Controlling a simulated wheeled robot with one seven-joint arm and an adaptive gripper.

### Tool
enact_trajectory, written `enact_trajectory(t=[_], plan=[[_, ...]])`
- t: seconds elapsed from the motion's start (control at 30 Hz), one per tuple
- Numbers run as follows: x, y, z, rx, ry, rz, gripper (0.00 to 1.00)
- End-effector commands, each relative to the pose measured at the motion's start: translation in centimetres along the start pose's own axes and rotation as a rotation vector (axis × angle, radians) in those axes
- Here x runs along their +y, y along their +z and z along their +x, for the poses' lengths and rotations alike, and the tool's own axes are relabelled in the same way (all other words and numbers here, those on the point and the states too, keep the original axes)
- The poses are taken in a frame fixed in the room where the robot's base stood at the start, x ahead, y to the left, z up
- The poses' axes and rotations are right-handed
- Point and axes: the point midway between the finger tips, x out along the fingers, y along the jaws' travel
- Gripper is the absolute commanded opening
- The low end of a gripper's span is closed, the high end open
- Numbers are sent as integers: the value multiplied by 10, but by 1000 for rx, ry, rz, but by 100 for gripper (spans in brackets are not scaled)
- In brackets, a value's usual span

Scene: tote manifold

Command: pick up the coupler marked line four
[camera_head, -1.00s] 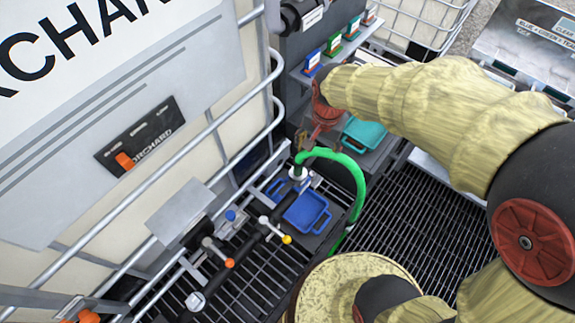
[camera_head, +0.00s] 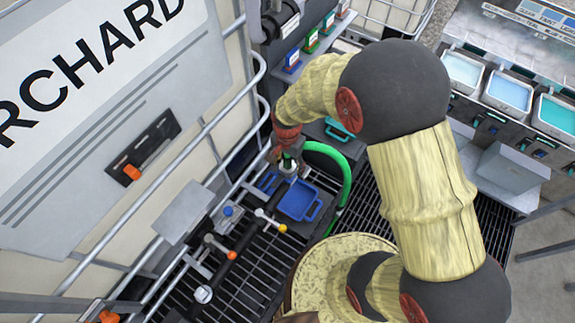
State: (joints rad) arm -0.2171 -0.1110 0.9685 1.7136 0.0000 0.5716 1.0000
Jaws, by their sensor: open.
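A green hose (camera_head: 343,165) arches to a coupler with a green body and pale collar (camera_head: 288,167) at the manifold pipe. No line-four marking is readable on it, so I cannot tell whether it is the named coupler. My gripper (camera_head: 284,153) is open, pointing down right at the coupler's top. The fingers are small and partly hidden, and I cannot tell whether they surround or touch it. My wrist hides part of the area behind.
A blue tray (camera_head: 300,202) lies on the dark grating below the coupler. The manifold pipe (camera_head: 235,238) has yellow- and orange-tipped valve handles. A teal tray (camera_head: 338,132) sits behind. Small coloured label cards (camera_head: 312,40) stand on a shelf. A caged tank (camera_head: 60,180) is at left.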

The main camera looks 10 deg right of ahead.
Motion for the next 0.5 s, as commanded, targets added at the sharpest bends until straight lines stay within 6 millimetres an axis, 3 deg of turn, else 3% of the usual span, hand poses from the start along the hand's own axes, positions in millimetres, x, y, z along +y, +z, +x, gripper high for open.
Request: enact_trajectory(t=[0.33, 0.5], plan=[[-1, 0, 10, 1, -1, -1, 62], [-1, 0, 10, 1, -1, -1, 53]])
